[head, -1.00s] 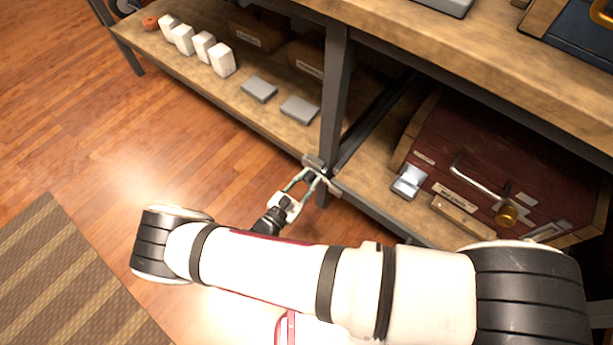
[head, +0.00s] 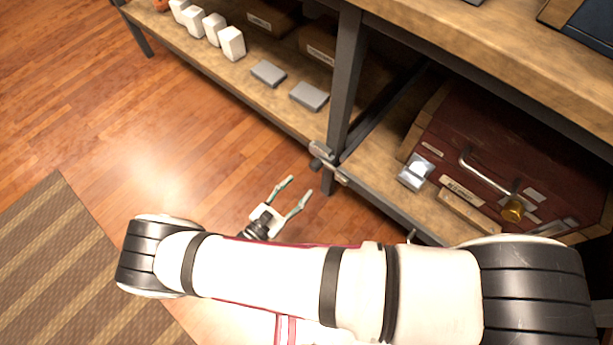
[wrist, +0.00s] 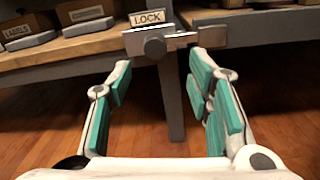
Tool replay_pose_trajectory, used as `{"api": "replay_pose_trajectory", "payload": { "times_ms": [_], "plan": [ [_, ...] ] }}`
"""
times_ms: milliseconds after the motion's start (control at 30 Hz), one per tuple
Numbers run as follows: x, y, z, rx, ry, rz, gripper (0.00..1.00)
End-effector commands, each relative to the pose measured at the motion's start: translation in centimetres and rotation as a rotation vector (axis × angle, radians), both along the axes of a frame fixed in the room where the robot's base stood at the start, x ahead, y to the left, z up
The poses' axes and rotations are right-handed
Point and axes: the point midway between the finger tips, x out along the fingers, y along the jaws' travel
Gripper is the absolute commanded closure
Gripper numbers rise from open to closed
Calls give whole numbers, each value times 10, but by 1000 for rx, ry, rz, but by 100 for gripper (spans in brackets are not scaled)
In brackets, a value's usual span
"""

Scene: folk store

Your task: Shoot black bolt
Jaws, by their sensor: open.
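The bolt is a grey metal bar with a dark round knob (wrist: 155,46), mounted across the shelf post at the shelf edge. A "LOCK" label (wrist: 148,18) sits just above it in the wrist view. The bolt also shows in the head view (head: 320,152) at the post. My gripper (head: 299,187) is open and empty, in front of and apart from the bolt. In the wrist view its teal-padded fingers (wrist: 163,62) spread to either side below the bolt. I cannot tell how far the bolt is slid.
The shelf post (head: 345,85) rises behind the bolt. A dark red chest (head: 490,155) with a handle and a grey metal piece (head: 415,172) stand on the right lower shelf. White blocks (head: 232,43) and grey slabs (head: 309,96) line the left shelf.

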Motion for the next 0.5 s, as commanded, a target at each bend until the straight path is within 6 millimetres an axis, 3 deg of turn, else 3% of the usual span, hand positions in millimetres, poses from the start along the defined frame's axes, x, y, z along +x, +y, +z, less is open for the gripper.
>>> {"api": "replay_pose_trajectory", "payload": {
  "times_ms": [200, 500],
  "plan": [
    [-18, 14, 0, 0, 0, 0, 54],
    [-21, 15, 0, -1, 0, -1, 54]
  ]
}}
